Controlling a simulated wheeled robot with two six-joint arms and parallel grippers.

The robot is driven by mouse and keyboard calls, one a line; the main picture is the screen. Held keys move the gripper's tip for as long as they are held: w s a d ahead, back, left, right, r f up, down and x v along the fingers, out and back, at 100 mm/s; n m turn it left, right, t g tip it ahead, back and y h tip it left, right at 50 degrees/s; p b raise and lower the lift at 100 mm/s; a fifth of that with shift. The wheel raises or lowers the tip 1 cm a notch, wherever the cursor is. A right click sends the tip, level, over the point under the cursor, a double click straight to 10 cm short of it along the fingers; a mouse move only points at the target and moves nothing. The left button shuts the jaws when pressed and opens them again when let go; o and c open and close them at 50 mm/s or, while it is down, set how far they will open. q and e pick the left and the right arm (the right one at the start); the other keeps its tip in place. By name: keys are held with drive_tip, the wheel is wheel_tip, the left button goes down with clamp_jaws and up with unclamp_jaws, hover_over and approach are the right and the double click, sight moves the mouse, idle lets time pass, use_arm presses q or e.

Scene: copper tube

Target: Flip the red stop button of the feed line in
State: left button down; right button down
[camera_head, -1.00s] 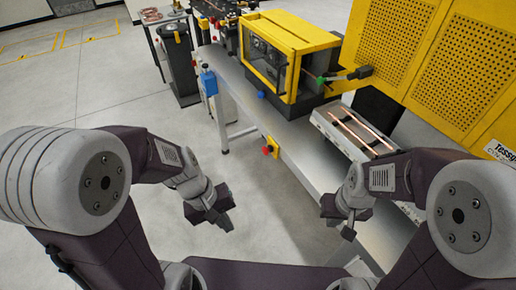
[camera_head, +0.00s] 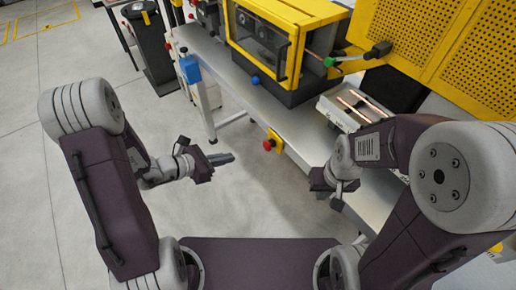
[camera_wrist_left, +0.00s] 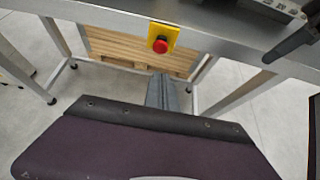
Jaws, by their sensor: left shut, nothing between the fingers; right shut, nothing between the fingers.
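The red stop button (camera_head: 267,145) sits on a yellow plate (camera_head: 275,140) on the front edge of the grey bench. In the left wrist view the red button (camera_wrist_left: 160,46) is at the top middle, on its yellow plate (camera_wrist_left: 164,36). My left gripper (camera_head: 231,157) is shut and empty, left of the button and apart from it, pointing toward it. In the left wrist view its fingers (camera_wrist_left: 162,95) show below the button. My right gripper (camera_head: 338,205) is shut and empty, below and right of the button, by the bench edge.
A yellow-framed machine (camera_head: 270,50) stands on the bench. A tray with copper tubes (camera_head: 343,110) lies to its right. A blue box (camera_head: 190,69) is at the bench's left end.

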use_arm(q)
drive_tip(key=p, duration=0.2)
approach(265, 148)
drive_tip(key=x, duration=0.5)
drive_tip(key=shift+w+d+f, duration=0.15)
drive_tip(key=shift+w+d, duration=0.1)
drive_tip(key=shift+d, duration=0.25)
